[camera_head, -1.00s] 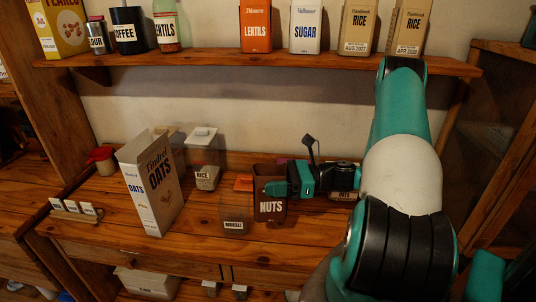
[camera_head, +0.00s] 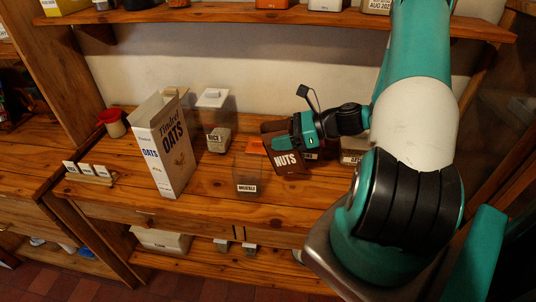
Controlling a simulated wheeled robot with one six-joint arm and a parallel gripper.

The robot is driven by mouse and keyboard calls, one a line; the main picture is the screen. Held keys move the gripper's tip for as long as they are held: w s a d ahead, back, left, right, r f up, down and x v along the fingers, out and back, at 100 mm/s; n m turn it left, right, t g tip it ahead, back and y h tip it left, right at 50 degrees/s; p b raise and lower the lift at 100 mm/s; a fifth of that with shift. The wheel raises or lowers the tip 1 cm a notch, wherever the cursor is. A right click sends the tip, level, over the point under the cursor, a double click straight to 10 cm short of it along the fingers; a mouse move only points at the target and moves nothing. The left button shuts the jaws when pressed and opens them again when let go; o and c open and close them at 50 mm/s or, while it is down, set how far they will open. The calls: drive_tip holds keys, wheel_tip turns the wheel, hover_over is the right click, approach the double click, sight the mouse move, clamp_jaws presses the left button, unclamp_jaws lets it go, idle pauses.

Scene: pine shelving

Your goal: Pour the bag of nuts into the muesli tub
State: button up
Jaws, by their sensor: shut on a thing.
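The brown nuts bag (camera_head: 288,162) has a white NUTS label and is tilted, its top leaning to the left. My gripper (camera_head: 284,140) is shut on the upper part of the bag, reaching in from the right. The clear muesli tub (camera_head: 247,177) stands on the wooden counter just left of the bag, with a white MUESLI label low on its front. The bag's lower end is beside the tub's right side. I cannot make out any contents in the tub, and no nuts are seen falling.
A tall oats box (camera_head: 163,152) stands left of the tub. A clear rice tub (camera_head: 217,136) with a white lid stands behind. A red-lidded jar (camera_head: 112,123) and a label rack (camera_head: 89,173) are at the left. The counter front (camera_head: 215,198) is clear.

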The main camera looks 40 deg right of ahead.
idle(0.4)
drive_tip(key=shift+f+g+h+p, duration=0.5)
drive_tip(key=shift+f+p, duration=0.1)
drive_tip(key=shift+f, duration=0.4)
drive_tip(key=shift+f+g+h+p, duration=0.5)
drive_tip(key=shift+f+g+p, duration=0.1)
drive_tip(key=shift+f+p, duration=0.1)
drive_tip(key=shift+w+a, duration=0.1)
drive_tip(key=shift+w+a+f+g+h+p, duration=0.1)
drive_tip(key=shift+g+h+p, duration=0.2)
drive_tip(key=shift+p, duration=0.35)
drive_tip(key=shift+w+f, duration=0.1)
drive_tip(key=shift+f, duration=0.2)
